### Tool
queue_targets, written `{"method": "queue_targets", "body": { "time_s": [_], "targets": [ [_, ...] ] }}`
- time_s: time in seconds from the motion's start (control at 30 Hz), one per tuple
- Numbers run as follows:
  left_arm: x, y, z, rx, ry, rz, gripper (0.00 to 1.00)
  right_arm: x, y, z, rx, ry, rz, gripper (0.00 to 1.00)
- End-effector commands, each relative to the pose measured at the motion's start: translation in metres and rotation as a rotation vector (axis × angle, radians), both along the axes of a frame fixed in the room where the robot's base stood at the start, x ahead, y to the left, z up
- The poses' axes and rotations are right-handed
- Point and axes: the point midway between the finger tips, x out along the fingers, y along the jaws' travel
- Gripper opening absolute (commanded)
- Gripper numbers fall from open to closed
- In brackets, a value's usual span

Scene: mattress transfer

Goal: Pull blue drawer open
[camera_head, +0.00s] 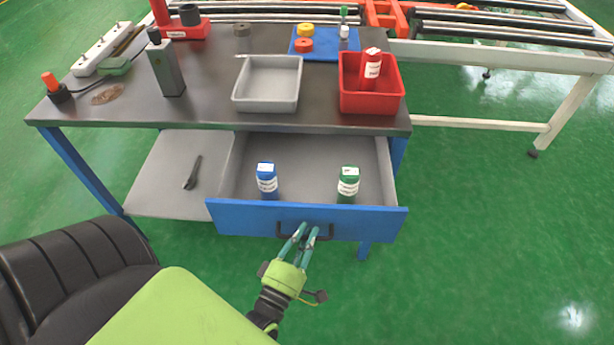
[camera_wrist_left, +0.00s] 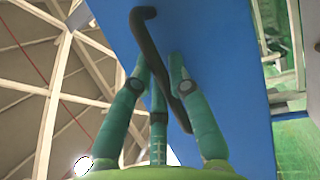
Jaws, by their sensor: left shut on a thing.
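The blue drawer (camera_head: 250,219) is pulled out from under the table and its inside shows. A blue bottle (camera_head: 267,181) and a green bottle (camera_head: 347,185) stand upright in it. My left gripper (camera_head: 304,232) is at the front of the drawer, shut on the dark handle (camera_head: 328,232). In the left wrist view the green fingers (camera_wrist_left: 166,75) are on both sides of the dark handle bar (camera_wrist_left: 146,38), against the blue drawer front (camera_wrist_left: 220,70). My right gripper does not show.
The dark table (camera_head: 215,105) holds a grey tray (camera_head: 268,84), a red bin (camera_head: 371,99), a grey bottle (camera_head: 166,66) and a power strip (camera_head: 101,48). The green floor on the right is clear.

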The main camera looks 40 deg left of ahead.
Motion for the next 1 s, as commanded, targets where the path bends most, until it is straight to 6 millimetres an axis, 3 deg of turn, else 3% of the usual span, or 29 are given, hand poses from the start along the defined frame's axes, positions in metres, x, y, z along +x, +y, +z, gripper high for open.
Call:
{"method": "queue_targets", "body": {
  "time_s": [0.2, 0.4, 0.9, 0.93, 1.0],
  "targets": [
    [-0.023, -0.014, 0.000, 0.001, 0.003, -0.001, 0.00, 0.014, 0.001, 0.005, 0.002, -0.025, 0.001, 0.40],
    [-0.034, -0.020, 0.000, 0.003, 0.002, 0.000, 0.00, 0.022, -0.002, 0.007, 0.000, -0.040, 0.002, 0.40],
    [-0.037, -0.022, 0.000, 0.003, 0.000, 0.001, 0.00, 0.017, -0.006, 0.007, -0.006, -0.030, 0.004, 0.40],
    [-0.037, -0.022, 0.000, 0.003, 0.000, 0.001, 0.26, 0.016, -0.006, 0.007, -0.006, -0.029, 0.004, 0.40],
    [-0.037, -0.022, 0.000, 0.002, 0.000, 0.000, 0.30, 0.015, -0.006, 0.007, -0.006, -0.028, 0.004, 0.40]
  ]
}}
